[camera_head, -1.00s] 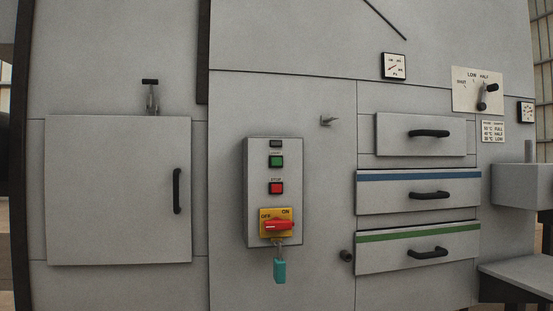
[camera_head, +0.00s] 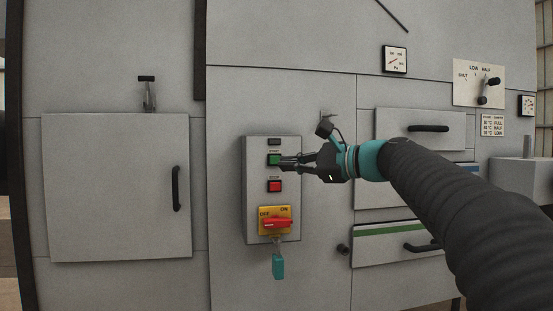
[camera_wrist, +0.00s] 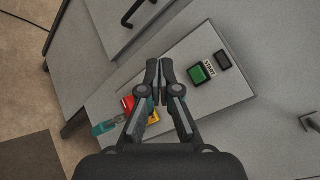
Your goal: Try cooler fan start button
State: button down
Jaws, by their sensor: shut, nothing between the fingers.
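The control box (camera_head: 258,213) is a grey panel on the machine front. The green button also shows in the wrist view (camera_wrist: 201,74) beside the label START. My gripper (camera_head: 282,161) is shut and empty, its fingertips close to the green button's right edge in the head view. In the wrist view my fingertips (camera_wrist: 160,72) appear to the left of the green button and cover the red button. I cannot tell whether they touch the panel.
Below the buttons is a red rotary switch (camera_head: 277,223) on a yellow plate, with a teal tag (camera_head: 278,266) hanging. A small hook (camera_head: 327,112) sticks out near my wrist. Drawers with black handles (camera_head: 428,128) stand behind my arm. A closed door (camera_head: 110,190) is at left.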

aim_at(275, 160)
dwell(0.3)
jog(key=w+a+p, duration=0.2)
jog(key=w+p, duration=0.3)
jog(key=w, duration=0.3)
jog(key=shift+w+a, duration=0.2)
jog(key=shift+a, duration=0.05)
jog(key=shift+w+r, duration=0.1)
dwell(1.4)
jog(key=shift+w+a+p, duration=0.1)
jog(key=shift+w+p, duration=0.2)
jog(key=shift+p, duration=0.15)
jog(key=shift+w+a+p, duration=0.1)
jog(key=shift+w+p, duration=0.35)
dwell(0.6)
jog(key=shift+s, duration=0.1)
jog(key=shift+s+d+b, duration=0.25)
jog(key=shift+s+b, duration=0.3)
jog(key=shift+s, duration=0.2)
